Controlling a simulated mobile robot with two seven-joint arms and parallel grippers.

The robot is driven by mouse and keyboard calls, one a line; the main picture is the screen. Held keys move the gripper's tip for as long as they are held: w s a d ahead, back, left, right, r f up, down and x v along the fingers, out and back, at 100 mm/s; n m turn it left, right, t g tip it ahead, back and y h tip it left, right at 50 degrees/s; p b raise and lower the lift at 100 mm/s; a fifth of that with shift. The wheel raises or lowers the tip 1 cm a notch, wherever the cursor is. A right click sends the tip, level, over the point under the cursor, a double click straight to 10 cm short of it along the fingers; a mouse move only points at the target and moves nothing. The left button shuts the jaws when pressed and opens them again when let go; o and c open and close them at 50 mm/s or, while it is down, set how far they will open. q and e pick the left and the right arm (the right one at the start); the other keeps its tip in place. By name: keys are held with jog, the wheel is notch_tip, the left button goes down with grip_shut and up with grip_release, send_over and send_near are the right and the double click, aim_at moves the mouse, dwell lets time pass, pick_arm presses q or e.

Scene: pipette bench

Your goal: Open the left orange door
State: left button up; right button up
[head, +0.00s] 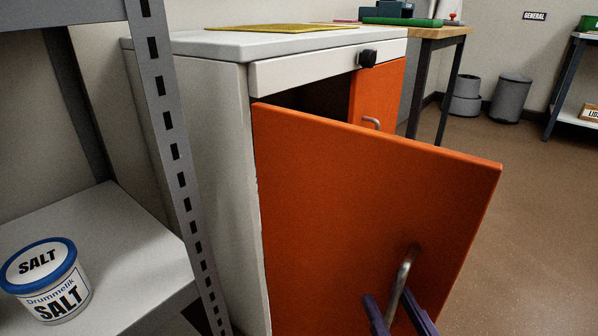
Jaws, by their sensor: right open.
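The left orange door (370,190) of the grey cabinet (205,150) stands swung outward, hinged at the cabinet's left side. A dark gap into the cabinet shows above its top edge. Its metal handle (404,276) is low on the door's face. My right gripper (390,297) is at the bottom edge of the view, with its purple fingers open on either side of the handle's lower part. I cannot tell whether they touch it. The right orange door (384,92) appears shut. My left gripper is not in view.
A metal shelf post (170,150) rises close to the left of the cabinet. A salt tub (46,282) stands on the shelf (130,235). A yellow mat (280,28) lies on the cabinet top. The brown floor (530,220) right of the open door is clear.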

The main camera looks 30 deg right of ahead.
jog(key=v, duration=0.9)
jog(key=shift+p, duration=0.45)
jog(key=shift+w, duration=0.1)
jog(key=w+a+r+n+g+y+p, duration=0.2)
jog(key=w+r+g+y+p, duration=0.15)
jog(key=r+p, duration=0.9)
jog(key=w+a+r+n+g+y+p, duration=0.2)
jog(key=w+r+g+y+p, duration=0.15)
jog(key=r+p, duration=0.9)
jog(key=s+d+r+n+g+h+p, duration=0.1)
jog(key=s+r+g+p, duration=0.3)
jog(key=r+p, duration=0.9)
jog(key=s+d+r+g+h+p, duration=0.1)
jog(key=s+d+r+g+p, duration=0.3)
jog(key=r+p, duration=0.9)
notch_tip(320, 180, up, 37)
jog(key=s+a+t+p, duration=0.1)
jog(key=a+p, duration=0.1)
jog(key=p, duration=3)
jog(key=shift+s+a, duration=0.2)
jog(key=shift+a, duration=0.05)
